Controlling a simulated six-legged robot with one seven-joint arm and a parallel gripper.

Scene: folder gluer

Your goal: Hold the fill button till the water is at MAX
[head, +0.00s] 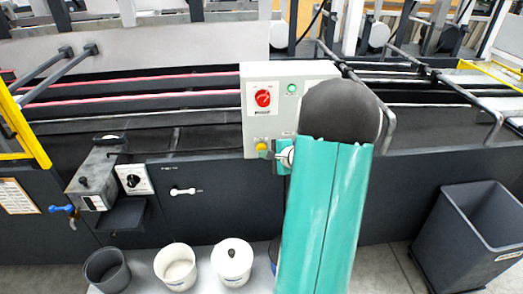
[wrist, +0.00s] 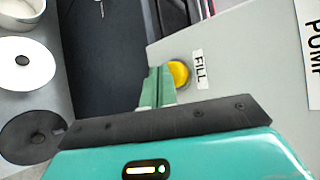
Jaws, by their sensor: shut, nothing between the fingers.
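The yellow fill button (head: 262,147) is at the lower left of a pale grey control box (head: 250,110). In the wrist view, the yellow button (wrist: 180,73) sits beside a label reading FILL (wrist: 200,69). My gripper (head: 277,154) is shut and empty, right by the button. In the wrist view, the green fingertips (wrist: 160,76) reach the button's edge and cover part of it. I cannot tell whether they touch or press it. I cannot make out a water level or a MAX mark. My arm hides the lower right of the box.
A red rotary switch (head: 263,98) and a green button (head: 292,88) are higher on the box. Several pots, including a white lidded one (head: 232,262), stand below. A dark bin (head: 470,235) is at the right. Black rails (head: 455,90) stick out at the right.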

